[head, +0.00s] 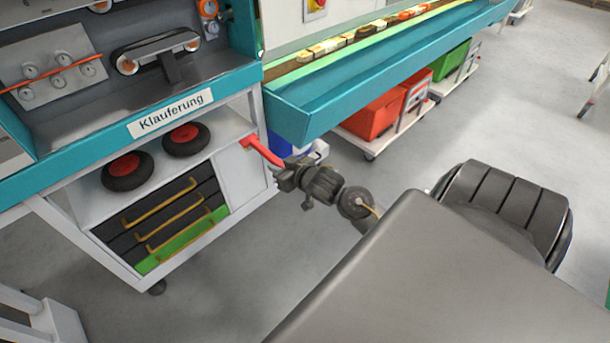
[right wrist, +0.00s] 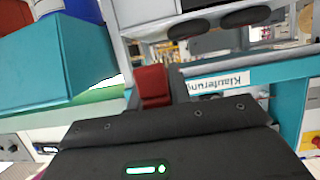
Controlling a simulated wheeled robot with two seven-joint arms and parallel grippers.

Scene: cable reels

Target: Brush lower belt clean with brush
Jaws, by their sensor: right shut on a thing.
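My right gripper (head: 287,174) is shut on a red bar-like thing (head: 262,151), which looks like the brush handle. It also shows as a red block at the fingers in the right wrist view (right wrist: 152,86). No bristles can be made out. The far end of the red thing overlaps the right edge of the white cabinet; I cannot tell whether they touch. A small dark belt (head: 155,47) on rollers with orange hubs stands on the grey station above the "Klauferung" label. A long conveyor (head: 350,43) carrying several items runs behind to the right. My left gripper is not in view.
The teal station edge with its label (head: 170,113) juts over a shelf with two black-and-red wheels (head: 127,170). The teal conveyor side (head: 370,90) is close beyond my gripper. Red bins (head: 377,113) stand under it. Grey floor is open at the right.

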